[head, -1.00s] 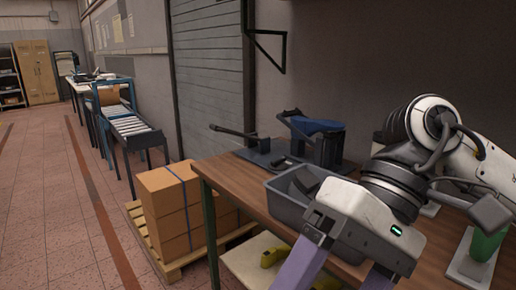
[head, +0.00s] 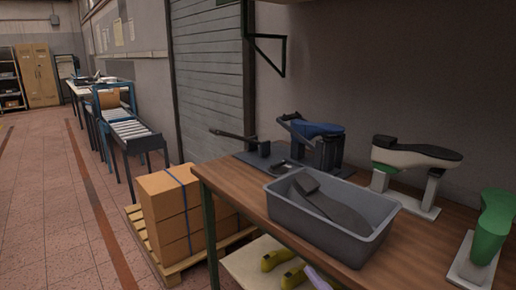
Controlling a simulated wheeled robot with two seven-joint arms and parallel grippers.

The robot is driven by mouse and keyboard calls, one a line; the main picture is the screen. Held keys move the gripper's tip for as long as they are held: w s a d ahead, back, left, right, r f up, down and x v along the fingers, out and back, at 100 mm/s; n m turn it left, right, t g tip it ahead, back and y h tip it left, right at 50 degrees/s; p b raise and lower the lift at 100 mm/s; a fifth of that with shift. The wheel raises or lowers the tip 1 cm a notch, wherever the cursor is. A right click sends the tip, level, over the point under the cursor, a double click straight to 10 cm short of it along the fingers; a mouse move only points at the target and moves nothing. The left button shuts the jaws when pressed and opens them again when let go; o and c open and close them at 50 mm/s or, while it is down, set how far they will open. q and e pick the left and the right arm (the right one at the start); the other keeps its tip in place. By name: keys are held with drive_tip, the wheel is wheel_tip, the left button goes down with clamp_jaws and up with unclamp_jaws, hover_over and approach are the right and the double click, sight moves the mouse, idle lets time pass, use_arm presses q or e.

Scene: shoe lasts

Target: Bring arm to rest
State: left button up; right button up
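My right arm is out of the head view except for a pale purple sliver at the bottom edge, which looks like a finger of my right gripper (head: 319,279). Only this piece shows, so its opening cannot be told. My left gripper is not in view. A grey tub (head: 322,240) stands on the wooden bench and holds a dark grey sole-shaped piece (head: 333,207). A white and green last with a black sole (head: 414,155) rests upside down on a stand. A green last (head: 493,228) is on another stand at the right edge.
A dark fixture with a blue last (head: 318,128) stands at the back of the bench (head: 235,188). Yellow lasts (head: 276,258) lie on the shelf below. Boxes (head: 171,208) on a pallet and a roller conveyor (head: 131,129) are at left. The floor at far left is clear.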

drive_tip(key=s+d+f+m+g+h, duration=0.2)
drive_tip(key=s+f, duration=0.4)
drive_tip(key=f, duration=0.3)
drive_tip(key=s+d+f+m+g+h, duration=0.2)
drive_tip(key=s+f+m, duration=0.4)
drive_tip(key=f, duration=0.3)
drive_tip(key=s+d+f+m+g+h, duration=0.2)
drive_tip(key=s+d+f+m+g, duration=0.2)
drive_tip(key=s+f, duration=0.3)
wheel_tip(320, 180, down, 3)
drive_tip(key=shift+s+d+r+m+g, duration=0.15)
drive_tip(key=shift+s+d+m+g, duration=0.2)
drive_tip(key=shift+m, duration=0.25)
